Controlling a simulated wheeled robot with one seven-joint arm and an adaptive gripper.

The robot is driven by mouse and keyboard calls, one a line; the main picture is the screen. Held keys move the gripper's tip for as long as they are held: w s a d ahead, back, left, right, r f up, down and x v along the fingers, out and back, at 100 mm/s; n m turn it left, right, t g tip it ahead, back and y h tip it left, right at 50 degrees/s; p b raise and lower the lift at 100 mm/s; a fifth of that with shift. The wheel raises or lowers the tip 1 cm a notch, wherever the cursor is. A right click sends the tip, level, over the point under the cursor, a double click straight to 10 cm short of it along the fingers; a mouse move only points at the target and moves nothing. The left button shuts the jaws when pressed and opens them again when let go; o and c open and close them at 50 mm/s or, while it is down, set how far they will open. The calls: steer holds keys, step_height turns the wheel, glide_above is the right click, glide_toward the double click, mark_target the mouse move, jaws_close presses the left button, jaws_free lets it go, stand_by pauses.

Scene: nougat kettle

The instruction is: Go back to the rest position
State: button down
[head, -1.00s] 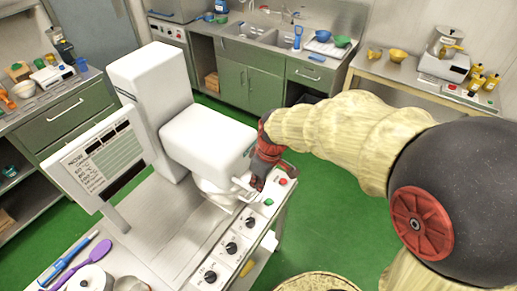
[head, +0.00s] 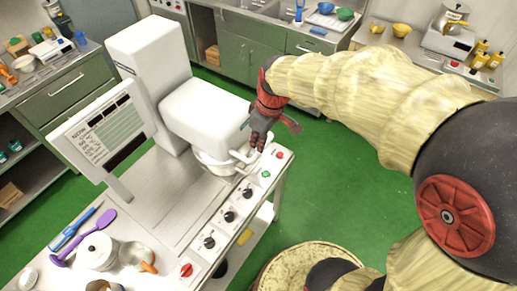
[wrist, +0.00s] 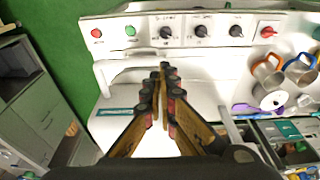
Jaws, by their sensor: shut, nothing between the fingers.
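My gripper (head: 258,143) hangs at the right front of the white mixer machine (head: 203,112), by its bowl (head: 214,163) and close to the white handle (head: 243,157). In the wrist view my gripper (wrist: 163,70) has its fingers together with nothing between them. The control panel (wrist: 183,31) with red and green buttons and several black knobs lies beyond the fingertips. I cannot tell whether the fingers touch the handle. My arm (head: 365,95) reaches in from the right, in its cream sleeve.
A display board (head: 100,134) stands left of the mixer. A white pot (head: 97,251), purple spoon (head: 85,238) and metal cups are at the bench's front left. Green floor (head: 345,175) is clear to the right. A sink counter (head: 249,62) stands behind.

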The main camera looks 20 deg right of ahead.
steer(key=r, duration=0.5)
steer(key=shift+s+d+r, duration=0.3)
steer(key=shift+s+r, duration=0.05)
steer(key=shift+r, duration=0.05)
steer(key=s+f+m+t+b, duration=0.2)
steer(key=s+f+m+b, duration=0.1)
steer(key=s+f+b, duration=0.2)
steer(key=s+f+m+t+h+b, duration=0.1)
steer(key=s+f+m+b, duration=0.3)
steer(key=s+b, duration=0.5)
steer(key=shift+s+d+f+t+b, duration=0.3)
steer(key=shift+s+f+t+b, duration=0.1)
steer(key=shift+f+b, duration=0.3)
steer(key=shift+r, duration=0.1)
